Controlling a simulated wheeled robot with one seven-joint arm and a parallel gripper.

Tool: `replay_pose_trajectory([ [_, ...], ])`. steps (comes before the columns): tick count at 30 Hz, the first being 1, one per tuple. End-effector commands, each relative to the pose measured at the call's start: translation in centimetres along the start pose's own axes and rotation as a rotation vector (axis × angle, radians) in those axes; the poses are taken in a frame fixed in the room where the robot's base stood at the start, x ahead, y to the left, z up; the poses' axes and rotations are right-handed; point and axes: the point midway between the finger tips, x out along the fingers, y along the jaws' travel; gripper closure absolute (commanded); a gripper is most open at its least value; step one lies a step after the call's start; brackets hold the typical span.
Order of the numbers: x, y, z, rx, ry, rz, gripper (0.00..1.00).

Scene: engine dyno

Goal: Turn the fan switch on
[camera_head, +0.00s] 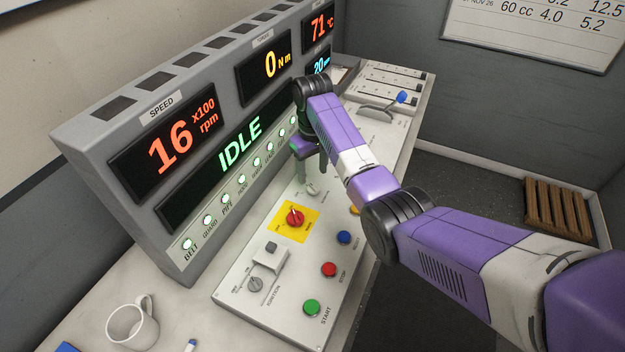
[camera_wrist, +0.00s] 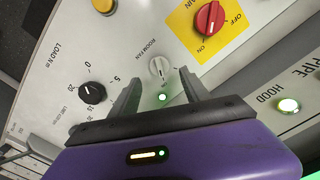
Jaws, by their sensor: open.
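The fan switch is a small pale rotary knob (camera_wrist: 160,68) labelled ROOM FAN, with a dark pointer mark. In the head view the knob (camera_head: 313,189) sits on the pale control panel, just below my fingers. My gripper (camera_head: 311,168) is open and empty above the panel, fingers pointing down toward it. In the wrist view my gripper (camera_wrist: 160,86) has one fingertip on each side of the knob's line, with the knob just past the tips. I cannot tell any contact. A small green glow (camera_wrist: 162,97) shows between the fingers.
A red rotary switch (camera_head: 295,217) on a yellow plate is close by. A black load knob (camera_wrist: 92,93) lies on the other side. The display console (camera_head: 120,120) rises behind the panel. Coloured buttons, including red (camera_head: 329,269), line the front. A white mug (camera_head: 132,326) stands at lower left.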

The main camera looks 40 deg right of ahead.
Motion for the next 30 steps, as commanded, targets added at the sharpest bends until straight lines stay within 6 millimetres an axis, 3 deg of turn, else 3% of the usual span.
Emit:
replay_pose_trajectory([
  [8,-2.5,0.0,-0.1,0.000,0.002,0.001,0.45],
  [30,-2.6,0.0,0.0,0.000,0.000,0.001,0.45],
])
